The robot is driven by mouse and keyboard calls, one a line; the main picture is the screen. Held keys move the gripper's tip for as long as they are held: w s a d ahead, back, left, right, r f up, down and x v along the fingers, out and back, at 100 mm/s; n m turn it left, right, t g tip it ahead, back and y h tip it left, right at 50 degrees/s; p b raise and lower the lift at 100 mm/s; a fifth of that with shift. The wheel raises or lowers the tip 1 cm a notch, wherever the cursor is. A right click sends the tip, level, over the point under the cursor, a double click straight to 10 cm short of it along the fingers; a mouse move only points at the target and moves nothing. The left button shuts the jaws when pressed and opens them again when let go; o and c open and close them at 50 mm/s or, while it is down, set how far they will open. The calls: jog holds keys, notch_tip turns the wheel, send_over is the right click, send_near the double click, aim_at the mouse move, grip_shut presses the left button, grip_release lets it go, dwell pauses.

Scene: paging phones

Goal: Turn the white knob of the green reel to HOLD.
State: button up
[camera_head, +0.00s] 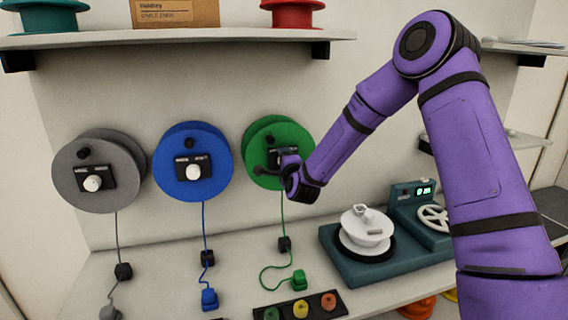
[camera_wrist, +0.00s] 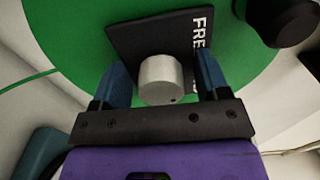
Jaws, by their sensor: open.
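The green reel (camera_head: 268,138) is mounted on the wall, rightmost of three reels. My gripper (camera_head: 284,163) is in front of it and hides most of its black label plate and its knob in the head view. In the wrist view the white knob (camera_wrist: 160,78) stands on the black plate (camera_wrist: 130,42) of the green reel (camera_wrist: 70,30). The letters "FRE" show on the plate at the right; HOLD is not readable. My gripper (camera_wrist: 158,88) is open, with one blue finger on each side of the knob. I cannot tell whether either finger touches it.
A blue reel (camera_head: 190,140) and a grey reel (camera_head: 78,192) hang to the left, each with its own white knob. A black handle (camera_wrist: 283,20) sticks out from the green reel. Below, the bench holds a teal machine (camera_head: 372,268) and a strip of coloured buttons (camera_head: 262,305).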

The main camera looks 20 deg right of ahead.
jog(key=s, duration=1)
jog(key=shift+s, duration=0.4)
jog(key=s+d+r+n+g+y, duration=0.1)
jog(key=s+r+n+g, duration=0.6)
jog(key=s+r+n, duration=0.5)
jog(key=s+d+r+n+g, duration=0.2)
jog(key=s+d+n+g, duration=0.1)
jog(key=s, duration=1)
jog(key=s+d+r+n+g+h, duration=0.1)
jog(key=s+d+n+g, duration=0.1)
jog(key=s, duration=1.1)
jog(key=shift+s+d+r+n+g, duration=0.25)
jog(key=shift+d+r+n+g, duration=0.15)
jog(key=shift+d+n, duration=0.2)
